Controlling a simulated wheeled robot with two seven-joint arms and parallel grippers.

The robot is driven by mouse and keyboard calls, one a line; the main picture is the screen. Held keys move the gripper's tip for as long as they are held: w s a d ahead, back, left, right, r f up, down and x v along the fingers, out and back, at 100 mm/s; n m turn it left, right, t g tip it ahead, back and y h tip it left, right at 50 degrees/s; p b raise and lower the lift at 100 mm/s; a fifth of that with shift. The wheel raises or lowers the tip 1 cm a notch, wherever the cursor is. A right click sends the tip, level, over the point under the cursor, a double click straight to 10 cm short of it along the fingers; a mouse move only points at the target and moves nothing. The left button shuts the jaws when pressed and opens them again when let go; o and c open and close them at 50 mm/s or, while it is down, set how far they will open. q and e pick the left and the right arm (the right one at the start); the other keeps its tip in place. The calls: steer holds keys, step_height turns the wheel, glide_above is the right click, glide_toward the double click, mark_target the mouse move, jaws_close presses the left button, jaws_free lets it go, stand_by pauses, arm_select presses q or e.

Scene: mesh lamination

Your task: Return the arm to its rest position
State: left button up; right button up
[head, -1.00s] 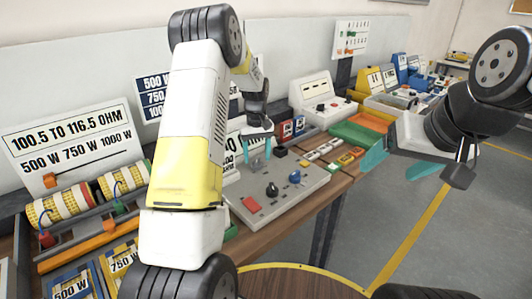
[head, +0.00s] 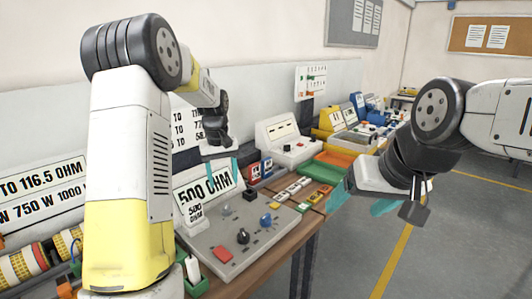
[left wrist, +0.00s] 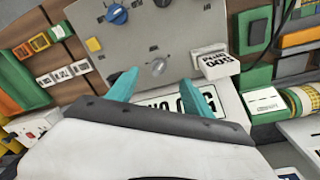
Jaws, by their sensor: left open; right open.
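My left arm crosses the left of the head view. Its gripper (head: 222,172) has teal fingers, spread and empty, above the back of the grey control panel (head: 215,250). In the left wrist view the same gripper (left wrist: 160,92) is open with nothing between its fingers; the panel (left wrist: 180,35) lies beyond them. My right gripper (head: 362,198) is open and empty over the floor, right of the bench.
A small white "500 OHM" block (head: 195,213) stands at the panel's left. Sign boards (head: 40,195) and wound coils (head: 25,266) are at the left. Green and orange trays (head: 325,168) sit farther along the bench. Open floor (head: 450,240) lies at the right.

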arm_select(q)
steer(key=s+d+r+m+t+h, duration=0.1)
steer(key=s+d+r+m+t, duration=0.15)
steer(key=s+r, duration=1.15)
steer(key=s+d+f+m+t, duration=0.1)
steer(key=s+f+m+t, duration=0.1)
steer(key=s, duration=1.4)
steer(key=shift+d+t+h, duration=0.3)
steer(key=shift+t+h, duration=0.05)
steer(key=shift+h, duration=0.05)
